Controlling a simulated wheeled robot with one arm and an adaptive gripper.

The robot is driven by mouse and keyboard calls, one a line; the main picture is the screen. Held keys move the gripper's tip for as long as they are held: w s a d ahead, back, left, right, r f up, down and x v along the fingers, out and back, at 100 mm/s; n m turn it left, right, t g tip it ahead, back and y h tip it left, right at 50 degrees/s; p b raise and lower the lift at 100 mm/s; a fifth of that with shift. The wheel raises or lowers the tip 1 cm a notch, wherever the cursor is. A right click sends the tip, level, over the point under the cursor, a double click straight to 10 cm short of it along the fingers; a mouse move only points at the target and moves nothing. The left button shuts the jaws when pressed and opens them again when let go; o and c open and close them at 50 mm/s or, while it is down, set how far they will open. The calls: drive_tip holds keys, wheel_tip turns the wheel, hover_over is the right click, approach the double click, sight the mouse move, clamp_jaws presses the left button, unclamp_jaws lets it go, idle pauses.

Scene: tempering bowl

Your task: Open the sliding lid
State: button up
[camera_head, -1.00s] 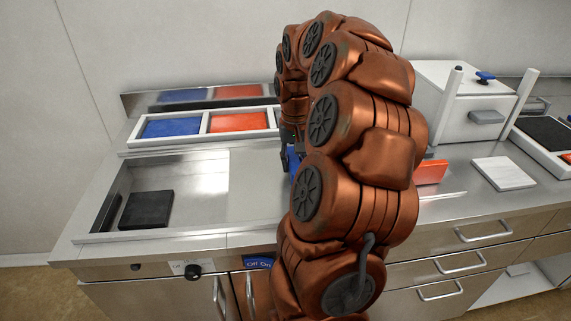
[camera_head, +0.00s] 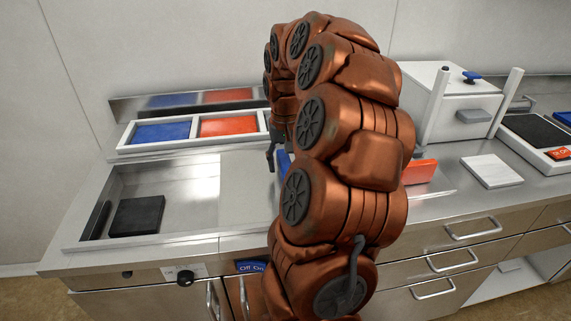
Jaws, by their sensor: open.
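My gripper (camera_head: 273,155) shows only partly, as a dark finger at the left edge of my copper arm; the arm hides the rest. It is open, above the counter beside the recessed basin. A blue piece (camera_head: 284,161) shows right beside the finger, mostly behind the arm; I cannot tell whether they touch. A flat grey panel (camera_head: 243,190) lies level with the counter at the right of the basin (camera_head: 190,185). It may be the sliding lid, but its right part is hidden. The basin's left part is uncovered.
A black block (camera_head: 137,215) sits in the basin. A white tray with blue and red sections (camera_head: 198,142) stands behind it. Right of my arm are a red block (camera_head: 420,171), a white slab (camera_head: 491,171) and a white box with posts (camera_head: 462,106).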

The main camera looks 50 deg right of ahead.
sight(284, 161)
wheel_tip(284, 161, up, 10)
drive_tip(key=shift+f, duration=0.1)
drive_tip(key=shift+r, duration=0.65)
drive_tip(key=s+a+n+p, duration=0.3)
drive_tip(key=a+n+p, duration=0.15)
drive_tip(key=a, duration=1.75)
drive_tip(key=s+a+f+n+g+p, duration=0.1)
drive_tip(key=s+a+f+n+p, duration=0.2)
drive_tip(key=s+a, duration=0.8)
drive_tip(key=s+f, duration=0.2)
drive_tip(key=s, duration=0.2)
drive_tip(key=shift+n+g+p, duration=0.35)
drive_tip(key=shift+g, duration=0.05)
